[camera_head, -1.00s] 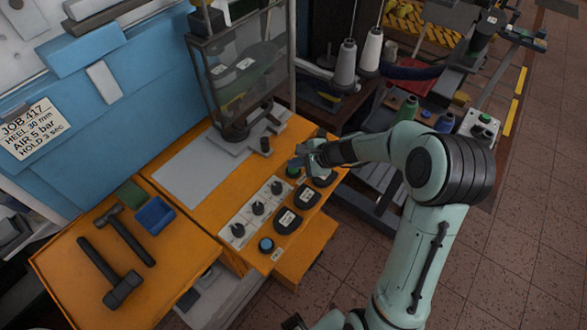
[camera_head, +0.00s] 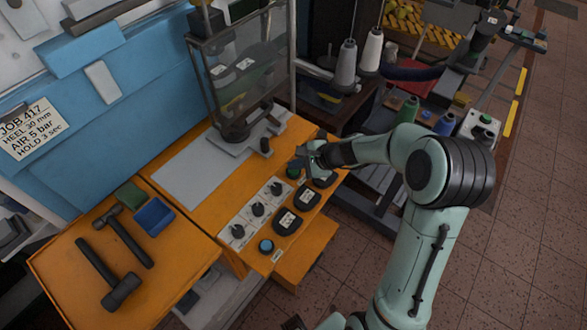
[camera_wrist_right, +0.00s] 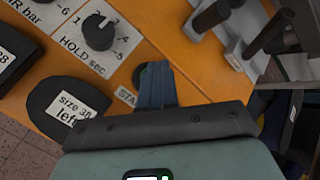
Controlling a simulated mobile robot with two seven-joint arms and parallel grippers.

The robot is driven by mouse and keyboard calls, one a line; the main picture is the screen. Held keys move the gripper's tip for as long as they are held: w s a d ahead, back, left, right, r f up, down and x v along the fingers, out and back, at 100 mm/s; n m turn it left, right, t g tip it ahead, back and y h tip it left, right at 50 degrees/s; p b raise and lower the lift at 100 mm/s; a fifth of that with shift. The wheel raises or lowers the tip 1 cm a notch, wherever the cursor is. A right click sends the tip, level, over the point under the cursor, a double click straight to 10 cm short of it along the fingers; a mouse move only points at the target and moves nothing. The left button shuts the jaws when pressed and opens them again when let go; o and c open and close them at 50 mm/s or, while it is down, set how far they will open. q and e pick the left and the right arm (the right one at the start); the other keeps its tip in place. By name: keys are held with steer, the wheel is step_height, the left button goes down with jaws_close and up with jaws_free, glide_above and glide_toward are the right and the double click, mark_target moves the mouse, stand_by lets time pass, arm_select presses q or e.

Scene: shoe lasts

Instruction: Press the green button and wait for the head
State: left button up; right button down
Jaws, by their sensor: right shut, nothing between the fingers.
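The green button (camera_head: 292,172) sits on the orange press table, beside the row of dials. My right gripper (camera_head: 299,160) is shut and empty, its fingertips right over the button. In the right wrist view the shut fingers (camera_wrist_right: 156,84) cover most of the button (camera_wrist_right: 141,74) and part of its label. Only a dark rim and a bit of green show, so I cannot tell whether they touch. The press (camera_head: 240,85) stands behind, and its head is hard to make out through the guard. My left gripper is not in view.
Dials (camera_head: 257,209) and dark sole-shaped pads (camera_head: 288,222) lie close to the button. A blue button (camera_head: 266,246) is near the front edge. Thread cones (camera_head: 346,65) stand behind the gripper.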

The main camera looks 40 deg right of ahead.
mark_target(297, 171)
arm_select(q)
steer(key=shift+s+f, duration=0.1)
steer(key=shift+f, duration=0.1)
arm_select(e)
steer(key=shift+f, duration=0.2)
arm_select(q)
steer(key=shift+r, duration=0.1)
arm_select(e)
steer(key=shift+r, duration=0.15)
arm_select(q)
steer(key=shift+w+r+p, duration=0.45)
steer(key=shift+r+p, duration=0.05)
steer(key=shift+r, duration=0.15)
arm_select(e)
steer(key=shift+r, duration=0.8)
steer(key=shift+r+p, duration=0.35)
steer(key=shift+r, duration=0.2)
steer(key=shift+w+r+p, duration=0.1)
steer(key=shift+r+p, duration=1.2)
steer(key=shift+r, duration=0.7)
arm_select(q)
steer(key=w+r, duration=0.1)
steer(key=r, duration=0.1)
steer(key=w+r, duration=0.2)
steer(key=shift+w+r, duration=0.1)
arm_select(e)
steer(key=shift+f, duration=0.1)
